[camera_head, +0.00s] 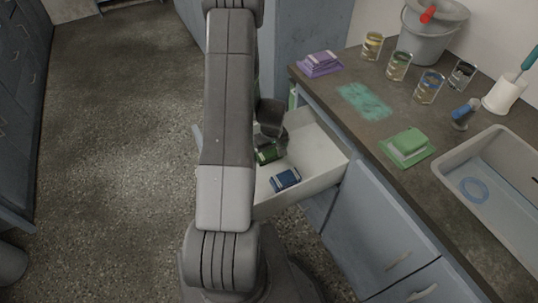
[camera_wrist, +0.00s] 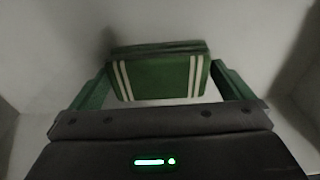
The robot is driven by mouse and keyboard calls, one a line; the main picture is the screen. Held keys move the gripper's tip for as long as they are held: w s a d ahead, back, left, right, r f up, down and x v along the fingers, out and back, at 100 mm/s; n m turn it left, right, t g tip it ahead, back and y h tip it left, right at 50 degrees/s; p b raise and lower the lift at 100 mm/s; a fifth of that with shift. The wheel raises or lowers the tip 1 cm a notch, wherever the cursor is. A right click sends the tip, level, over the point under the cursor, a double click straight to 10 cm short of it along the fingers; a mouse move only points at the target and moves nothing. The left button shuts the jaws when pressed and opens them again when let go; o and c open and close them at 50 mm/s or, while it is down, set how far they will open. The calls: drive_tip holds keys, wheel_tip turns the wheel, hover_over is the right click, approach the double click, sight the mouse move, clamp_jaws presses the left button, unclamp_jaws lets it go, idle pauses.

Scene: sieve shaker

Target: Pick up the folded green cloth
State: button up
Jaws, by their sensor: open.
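The folded green cloth (camera_wrist: 158,75) has white stripes near both sides and lies in the open drawer. In the wrist view it sits between the two green fingers of my gripper (camera_wrist: 160,84), with the right finger close to its edge. The fingers are apart and not closed on it. In the head view the green cloth (camera_head: 267,155) shows only in part, below my gripper and beside my arm, which hides some of it.
A folded blue cloth (camera_head: 285,180) lies in the same white drawer (camera_head: 322,150), whose walls stand close around.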

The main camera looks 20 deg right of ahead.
sight(269, 151)
drive_tip(key=shift+f, duration=0.1)
drive_tip(key=c, duration=0.7)
wheel_tip(269, 151, up, 10)
drive_tip(key=shift+r+p, duration=0.1)
drive_tip(key=shift+p, duration=0.55)
